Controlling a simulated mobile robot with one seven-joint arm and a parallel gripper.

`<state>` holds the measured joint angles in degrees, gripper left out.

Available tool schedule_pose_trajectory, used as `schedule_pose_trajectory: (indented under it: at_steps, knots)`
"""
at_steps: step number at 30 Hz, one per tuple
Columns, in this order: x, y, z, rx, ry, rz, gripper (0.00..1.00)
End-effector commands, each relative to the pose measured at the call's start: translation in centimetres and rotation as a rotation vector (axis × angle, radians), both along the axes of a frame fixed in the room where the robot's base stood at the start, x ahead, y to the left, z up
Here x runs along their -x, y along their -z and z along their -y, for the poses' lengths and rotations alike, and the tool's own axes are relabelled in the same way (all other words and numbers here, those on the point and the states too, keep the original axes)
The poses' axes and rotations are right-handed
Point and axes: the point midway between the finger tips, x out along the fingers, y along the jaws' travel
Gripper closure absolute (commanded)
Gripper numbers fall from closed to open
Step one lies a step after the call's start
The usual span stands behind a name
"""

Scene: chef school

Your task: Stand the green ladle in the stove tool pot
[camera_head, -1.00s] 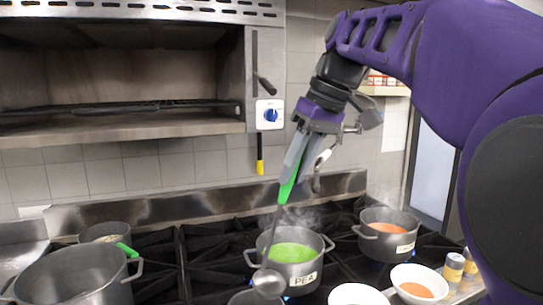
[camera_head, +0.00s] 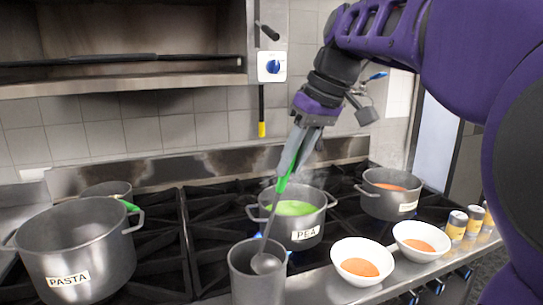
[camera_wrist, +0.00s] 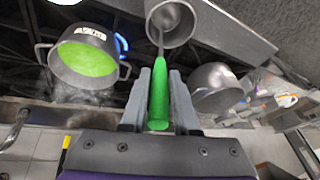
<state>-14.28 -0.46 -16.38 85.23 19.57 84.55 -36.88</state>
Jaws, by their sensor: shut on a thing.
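My gripper (camera_head: 292,160) is shut on the green handle of the ladle (camera_head: 283,183), which also shows between the fingers in the wrist view (camera_wrist: 159,95). The ladle hangs slightly tilted, with its grey bowl (camera_head: 266,263) low. The tool pot (camera_head: 257,285) is a plain grey cylinder at the front of the stove. The ladle's bowl is at the pot's mouth, just inside the rim as seen in the head view. The wrist view shows the bowl over the opening of the pot (camera_wrist: 172,38). How deep the bowl sits is hard to tell.
The PEA pot (camera_head: 307,232) with green soup stands right behind the tool pot. The PASTA pot (camera_head: 75,250) is at left with another green handle (camera_head: 129,206) at its rim. An orange-soup pot (camera_head: 388,195), two bowls (camera_head: 362,262) (camera_head: 421,236) and shakers (camera_head: 457,225) are at right.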

Motion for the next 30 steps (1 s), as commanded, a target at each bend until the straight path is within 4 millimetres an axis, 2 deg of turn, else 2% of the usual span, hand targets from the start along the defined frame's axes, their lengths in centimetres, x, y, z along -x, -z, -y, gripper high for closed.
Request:
schedule_pose_trajectory:
  at_steps: [1, 15, 22, 30]
  knots:
    - [0.0, 0.9, 0.0, 0.001, 0.001, -0.001, 1.0]
    - [-0.3, 5.3, -1.2, 0.0, 0.001, -0.001, 1.0]
    - [-0.4, 6.6, -1.5, 0.001, 0.001, 0.0, 1.0]
    - [-0.4, 6.9, -1.7, 0.0, 0.001, 0.001, 1.0]
